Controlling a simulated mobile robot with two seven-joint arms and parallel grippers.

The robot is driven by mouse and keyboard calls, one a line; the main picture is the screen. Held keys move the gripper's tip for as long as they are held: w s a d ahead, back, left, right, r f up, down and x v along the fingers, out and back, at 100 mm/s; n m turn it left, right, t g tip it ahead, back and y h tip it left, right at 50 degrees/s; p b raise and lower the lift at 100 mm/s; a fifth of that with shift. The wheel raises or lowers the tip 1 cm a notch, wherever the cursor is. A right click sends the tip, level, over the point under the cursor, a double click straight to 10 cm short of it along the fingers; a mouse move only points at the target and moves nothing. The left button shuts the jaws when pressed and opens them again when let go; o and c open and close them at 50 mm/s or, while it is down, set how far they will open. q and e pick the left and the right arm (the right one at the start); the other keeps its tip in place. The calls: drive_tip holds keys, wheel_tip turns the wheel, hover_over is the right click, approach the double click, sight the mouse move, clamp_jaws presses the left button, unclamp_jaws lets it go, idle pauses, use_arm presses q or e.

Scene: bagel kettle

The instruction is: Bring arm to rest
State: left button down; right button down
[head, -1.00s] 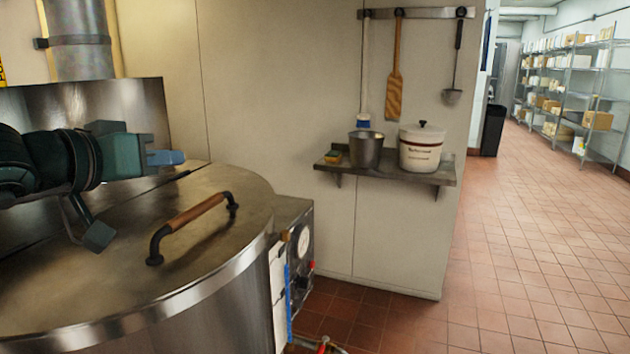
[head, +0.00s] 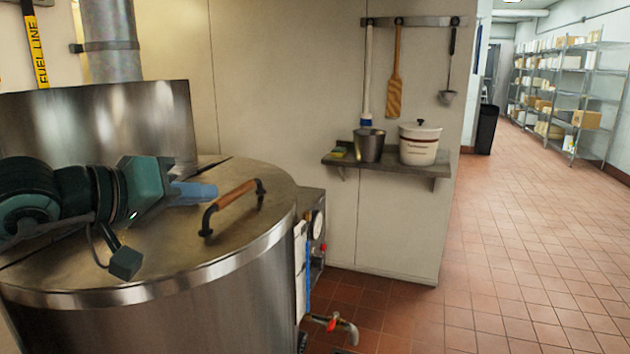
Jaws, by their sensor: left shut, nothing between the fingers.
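My left arm comes in from the left above the steel kettle. My left gripper (head: 193,192) has blue fingers, shut and empty, and in the picture it lies just left of the lid handle, apart from any hold on it. The kettle lid (head: 160,235) is closed flat on the kettle (head: 190,318). Its handle (head: 232,205) has a wooden grip on dark brackets. My right gripper is not in view.
A control box (head: 314,230) and a drain tap (head: 335,325) stick out at the kettle's right. A wall shelf (head: 390,165) holds a steel pot (head: 369,145) and a white crock (head: 419,144). Tiled floor (head: 530,250) is open at the right, with racks (head: 570,90) behind.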

use_arm(q)
drive_tip(key=s+d+f+n+g+h+p, duration=0.25)
drive_tip(key=d+n+h, duration=0.2)
drive_tip(key=n, duration=0.25)
drive_tip(key=s+d+f+n+g+h+p, duration=0.1)
drive_tip(key=s+d+n+g+h+p, duration=0.2)
drive_tip(key=d+n, duration=0.35)
drive_tip(key=a+f+m+t+y+p, duration=0.2)
drive_tip(key=a+f+m+t+y, duration=0.3)
drive_tip(key=m, duration=1.3)
drive_tip(key=a+f+m+t+y+p, duration=0.15)
drive_tip(key=f+m+t, duration=0.45)
drive_tip(key=m, duration=1.2)
drive_tip(key=s+a+f+n+g+y+p, duration=0.1)
drive_tip(key=s+f+n+g+y+p, duration=0.1)
drive_tip(key=s+f+n, duration=0.5)
drive_tip(key=s+a+f+n+g+y+p, duration=0.1)
drive_tip(key=s+f+n+g+y+p, duration=0.1)
drive_tip(key=s+f+n+g+y, duration=0.2)
drive_tip(key=s+f+n, duration=0.3)
drive_tip(key=f+n, duration=0.5)
drive_tip(key=shift+a+y, duration=0.3)
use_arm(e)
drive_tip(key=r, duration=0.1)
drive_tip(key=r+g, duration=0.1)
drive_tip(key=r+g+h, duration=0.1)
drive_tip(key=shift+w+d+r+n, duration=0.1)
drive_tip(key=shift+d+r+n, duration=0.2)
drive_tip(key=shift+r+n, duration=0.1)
